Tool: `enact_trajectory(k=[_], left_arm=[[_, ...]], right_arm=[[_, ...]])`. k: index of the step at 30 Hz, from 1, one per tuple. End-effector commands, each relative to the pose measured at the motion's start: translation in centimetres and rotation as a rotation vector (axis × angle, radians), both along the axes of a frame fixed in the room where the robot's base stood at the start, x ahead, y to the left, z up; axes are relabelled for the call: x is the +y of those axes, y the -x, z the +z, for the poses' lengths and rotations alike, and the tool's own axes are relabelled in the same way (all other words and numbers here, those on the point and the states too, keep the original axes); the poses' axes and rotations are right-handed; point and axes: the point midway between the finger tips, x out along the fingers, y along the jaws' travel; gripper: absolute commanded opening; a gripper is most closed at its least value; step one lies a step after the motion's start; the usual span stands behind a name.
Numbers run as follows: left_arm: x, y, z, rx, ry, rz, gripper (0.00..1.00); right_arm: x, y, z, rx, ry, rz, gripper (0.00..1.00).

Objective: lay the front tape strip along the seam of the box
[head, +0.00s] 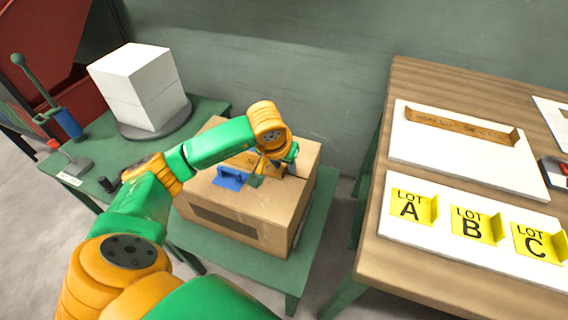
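The brown cardboard box (275,205) sits on a green stand, with a dark rectangular panel on its front side. An orange-brown strip (240,161) shows on the box top, partly hidden by my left arm. My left gripper (273,175) is low over the box top, beside this strip. Its fingers are small and partly hidden, so I cannot tell whether it is open or holds the strip. Another printed brown tape strip (460,128) with upturned ends lies on a white board at the right. My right gripper is not in view.
The wooden table (376,245) at the right bears the white board (415,156) and yellow LOT A, B and C signs (470,225). A white block (140,85) stands on a round grey plate at the left. A blue-and-green lever tool (66,122) stands further left.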

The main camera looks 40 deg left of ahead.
Motion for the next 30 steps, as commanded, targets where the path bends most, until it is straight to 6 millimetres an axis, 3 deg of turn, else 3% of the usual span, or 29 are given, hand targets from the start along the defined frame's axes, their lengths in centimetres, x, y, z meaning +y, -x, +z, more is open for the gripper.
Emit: enact_trajectory(k=[15,19,30], left_arm=[[-1.0,4.0,10.5,-0.004,0.001,0.0,0.36],[-1.1,4.4,11.3,-0.001,0.0,0.0,0.36],[-1.1,4.5,11.3,0.0,0.0,0.001,0.36]], right_arm=[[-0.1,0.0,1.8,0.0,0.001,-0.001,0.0],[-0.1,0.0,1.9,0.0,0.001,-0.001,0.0],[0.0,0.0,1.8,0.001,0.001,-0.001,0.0]])
